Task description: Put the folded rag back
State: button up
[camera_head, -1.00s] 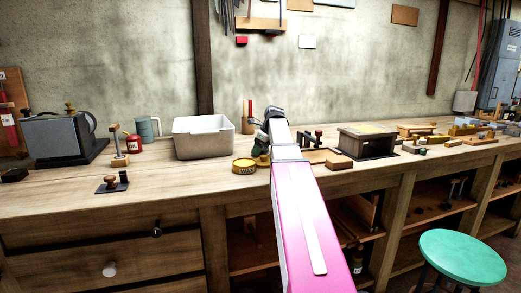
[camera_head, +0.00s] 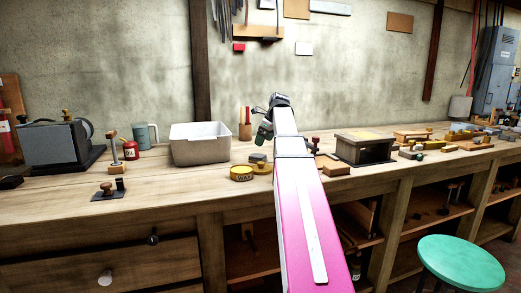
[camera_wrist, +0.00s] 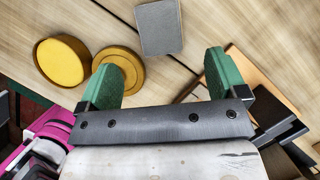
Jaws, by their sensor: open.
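A flat grey rectangle, which looks like the folded rag (camera_wrist: 160,27), lies on the bench beyond my fingertips in the wrist view. It also shows in the head view (camera_head: 258,158), close behind a yellow disc (camera_head: 262,168). My gripper (camera_wrist: 162,78) is open, with nothing between its two green fingers. In the head view my gripper (camera_head: 264,131) hangs above the bench behind the yellow tins. The rag is apart from the fingers. A yellow tin marked WAX (camera_head: 241,174) stands beside the disc.
A white bin (camera_head: 200,145) stands left of the tins. A dark stand with a yellowish top (camera_head: 364,146) and small wooden tools are to the right. A wooden pot with upright handles (camera_head: 245,131) stands behind. A green stool (camera_head: 460,262) is at the front right.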

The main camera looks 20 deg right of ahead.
jog(key=shift+v, duration=1.7)
